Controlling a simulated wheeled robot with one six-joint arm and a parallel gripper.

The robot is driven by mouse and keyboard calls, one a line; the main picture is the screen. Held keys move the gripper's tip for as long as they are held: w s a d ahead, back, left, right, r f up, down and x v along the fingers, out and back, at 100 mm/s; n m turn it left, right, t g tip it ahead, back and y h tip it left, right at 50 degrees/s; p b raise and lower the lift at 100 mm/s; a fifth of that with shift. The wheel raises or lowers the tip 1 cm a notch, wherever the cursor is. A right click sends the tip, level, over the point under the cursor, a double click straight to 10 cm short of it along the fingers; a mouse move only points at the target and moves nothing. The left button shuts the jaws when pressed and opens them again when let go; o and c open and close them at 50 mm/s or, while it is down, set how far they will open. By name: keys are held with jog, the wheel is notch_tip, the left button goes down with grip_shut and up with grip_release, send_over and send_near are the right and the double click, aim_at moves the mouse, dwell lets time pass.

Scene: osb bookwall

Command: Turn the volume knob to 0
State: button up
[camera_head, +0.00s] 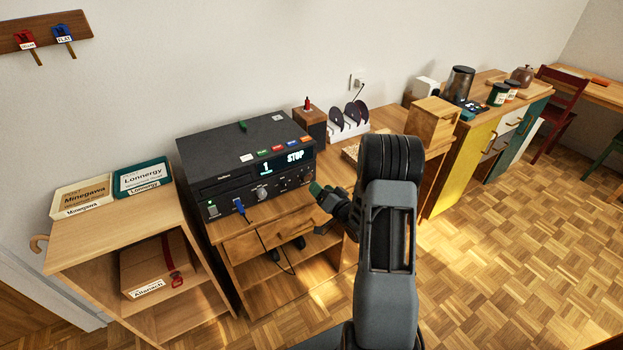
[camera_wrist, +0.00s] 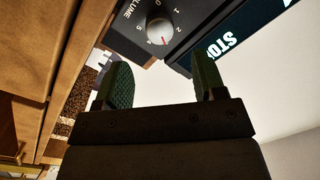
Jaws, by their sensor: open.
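The volume knob (camera_wrist: 160,29) is a round light grey dial on a black panel at the top of the wrist view. The word VOLUME and white numbers surround it. Its red pointer mark faces the lower right, just past the 2; the number under it is not readable. My gripper (camera_wrist: 164,82) has two green fingertips spread apart, with nothing between them, below the knob in that view and not touching it. In the head view, my gripper (camera_head: 320,191) is by the right front of the black player (camera_head: 228,140), whose display reads STOP. I cannot tell the volume knob clearly there.
A blue plug with a cable (camera_head: 239,206) sits in the player's front. A low shelf (camera_head: 118,245) with labelled boxes stands at the left. A wooden block (camera_head: 433,119) and a yellow cabinet (camera_head: 465,165) are right of my arm. Parquet floor is free at the right.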

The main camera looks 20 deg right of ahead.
aim_at(309, 178)
jog(key=w, duration=0.3)
jog(key=w+a, duration=0.1)
jog(key=w, duration=0.2)
jog(key=shift+w+a+p, duration=0.15)
jog(key=shift+p, duration=0.15)
jog(key=shift+c, duration=0.5)
jog(key=c, duration=0.7)
jog(key=shift+c, duration=0.6)
jog(key=shift+f+b, duration=0.1)
jog(key=shift+b, duration=0.35)
